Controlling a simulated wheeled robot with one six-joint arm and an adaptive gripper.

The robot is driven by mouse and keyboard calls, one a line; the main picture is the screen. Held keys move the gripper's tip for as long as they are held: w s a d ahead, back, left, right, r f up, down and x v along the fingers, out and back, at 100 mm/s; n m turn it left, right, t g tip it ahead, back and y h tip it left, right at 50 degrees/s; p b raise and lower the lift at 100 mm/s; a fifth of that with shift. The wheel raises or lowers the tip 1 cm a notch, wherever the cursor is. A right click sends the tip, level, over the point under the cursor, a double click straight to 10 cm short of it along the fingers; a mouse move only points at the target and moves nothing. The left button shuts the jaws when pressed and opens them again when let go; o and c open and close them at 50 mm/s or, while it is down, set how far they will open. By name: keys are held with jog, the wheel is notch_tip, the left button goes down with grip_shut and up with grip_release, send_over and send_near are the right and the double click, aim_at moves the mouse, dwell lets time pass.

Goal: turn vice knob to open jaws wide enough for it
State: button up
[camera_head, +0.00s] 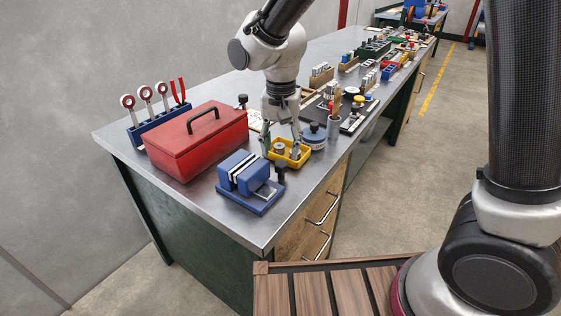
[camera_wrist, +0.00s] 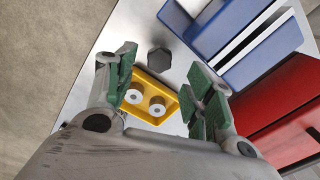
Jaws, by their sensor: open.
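The blue vice (camera_head: 252,179) sits near the front corner of the bench, with pale strips at its jaws. Its blue body also shows at the upper right of the wrist view (camera_wrist: 264,56). The dark vice knob (camera_head: 281,168) stands at the vice's right side. In the wrist view the knob (camera_wrist: 159,60) is a dark hexagon beyond the fingertips, between them in the picture. My gripper (camera_head: 281,140) is open and empty, its green-padded fingers pointing down over a yellow tray (camera_head: 305,157). The wrist view shows both fingers (camera_wrist: 163,78) spread apart, not touching the knob. How wide the jaw gap is, I cannot tell.
The yellow tray holds small round pieces (camera_wrist: 157,106). A red toolbox (camera_head: 200,155) stands left of the vice, with a blue tool rack (camera_head: 165,120) behind it. A blue round container (camera_head: 313,138) and a grey cup (camera_head: 333,127) stand right of my gripper. The front bench corner is clear.

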aim_at(281, 163)
notch_tip(281, 163, down, 5)
jog(key=shift+f, duration=0.15)
jog(key=shift+c, duration=0.2)
jog(key=c, duration=1)
